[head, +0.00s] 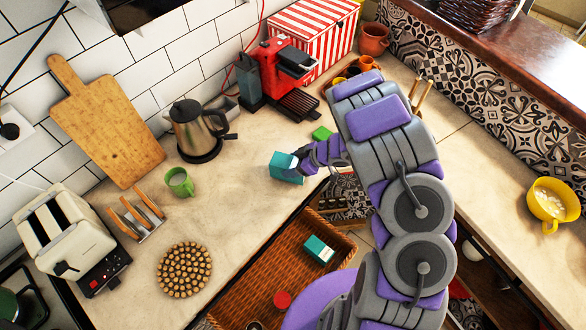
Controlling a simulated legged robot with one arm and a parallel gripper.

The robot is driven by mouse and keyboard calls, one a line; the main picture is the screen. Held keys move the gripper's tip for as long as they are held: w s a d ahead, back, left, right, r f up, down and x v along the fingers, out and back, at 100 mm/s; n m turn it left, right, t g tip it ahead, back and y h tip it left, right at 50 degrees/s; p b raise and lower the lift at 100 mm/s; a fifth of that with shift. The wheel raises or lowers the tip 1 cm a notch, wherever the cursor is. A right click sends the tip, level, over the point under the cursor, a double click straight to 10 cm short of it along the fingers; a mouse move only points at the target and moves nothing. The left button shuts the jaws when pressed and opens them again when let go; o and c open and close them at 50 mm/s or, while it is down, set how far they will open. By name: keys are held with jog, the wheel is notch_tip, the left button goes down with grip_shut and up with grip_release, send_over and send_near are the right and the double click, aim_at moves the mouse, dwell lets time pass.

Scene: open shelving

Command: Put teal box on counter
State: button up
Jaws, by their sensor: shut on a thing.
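A teal box (284,169) is at the end of my gripper (298,160), over the counter (240,209) close to its front edge. My gripper is shut on this box, and the fingers hide its right side. I cannot tell whether the box touches the counter. A second teal box (319,250) with a white side lies in the wicker basket (262,262) below the counter edge.
A green mug (180,182), a kettle (198,128) and a round trivet (184,269) stand to the left. A small green item (322,133) and a red coffee machine (276,72) are behind. Counter between the mug and the held box is clear.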

jog(key=shift+f+b, duration=0.6)
jog(key=shift+f, duration=0.35)
jog(key=shift+r, duration=0.15)
jog(key=o, duration=1)
jog(key=shift+o, duration=0.2)
jog(key=p+v, duration=0.2)
jog(key=v, duration=1)
